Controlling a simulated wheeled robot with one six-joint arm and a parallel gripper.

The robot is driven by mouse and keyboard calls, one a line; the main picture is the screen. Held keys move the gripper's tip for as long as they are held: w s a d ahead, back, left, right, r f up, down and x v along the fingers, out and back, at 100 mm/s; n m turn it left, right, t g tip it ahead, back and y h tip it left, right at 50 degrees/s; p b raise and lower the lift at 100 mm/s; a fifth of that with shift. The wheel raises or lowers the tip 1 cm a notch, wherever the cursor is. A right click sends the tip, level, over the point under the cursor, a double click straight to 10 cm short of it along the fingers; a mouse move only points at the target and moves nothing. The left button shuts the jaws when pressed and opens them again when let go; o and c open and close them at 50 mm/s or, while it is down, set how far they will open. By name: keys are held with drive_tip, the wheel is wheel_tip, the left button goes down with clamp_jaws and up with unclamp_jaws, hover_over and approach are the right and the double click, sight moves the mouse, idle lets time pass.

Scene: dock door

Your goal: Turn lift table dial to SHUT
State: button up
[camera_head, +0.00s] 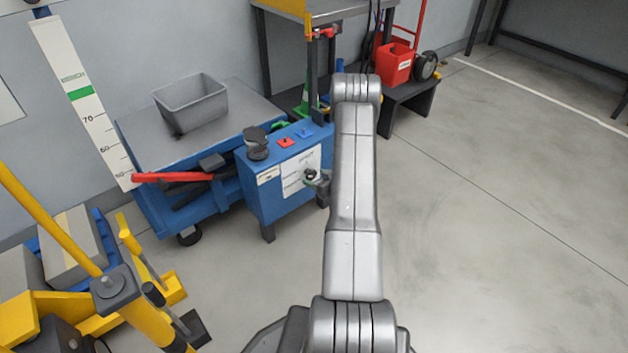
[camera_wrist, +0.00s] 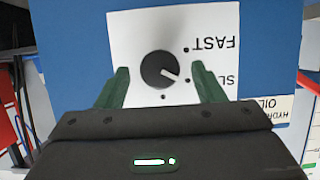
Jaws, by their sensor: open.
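The dial (camera_wrist: 160,68) is a round black knob with a white pointer mark, on a white label plate (camera_wrist: 125,30) on the blue lift table housing. In the wrist view the lettering is upside down. The pointer aims to the lower right, toward the partly hidden word starting "SL" and away from "FAST". My gripper (camera_wrist: 160,84) is open, with one green finger on each side of the dial and visible gaps between. The lower label is hidden by my gripper. In the head view the blue housing (camera_head: 258,198) stands left of my arm, which hides part of it.
The lift table (camera_head: 135,140) carries a grey bin (camera_head: 190,105). A red lever (camera_head: 172,177) sticks out at its left. Yellow equipment (camera_head: 150,318) stands at the lower left. A red bin (camera_head: 395,66) sits on a dark bench behind. The floor at right is clear.

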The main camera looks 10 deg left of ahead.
drive_tip(key=shift+x, duration=0.95)
drive_tip(key=shift+c, duration=0.2)
drive_tip(key=c, duration=0.9)
drive_tip(key=m+g+y, duration=0.1)
drive_tip(key=m, duration=0.1)
drive_tip(key=m+g+y, duration=0.1)
drive_tip(key=m, duration=0.1)
drive_tip(key=shift+d+p, duration=0.15)
drive_tip(key=shift+p, duration=0.2)
drive_tip(key=m+y, duration=0.1)
drive_tip(key=m, duration=0.1)
drive_tip(key=m+g+y, duration=0.1)
drive_tip(key=m, duration=0.1)
drive_tip(key=shift+w+f+g+b, duration=0.1)
drive_tip(key=shift+g+b, duration=0.2)
drive_tip(key=shift+m, duration=0.3)
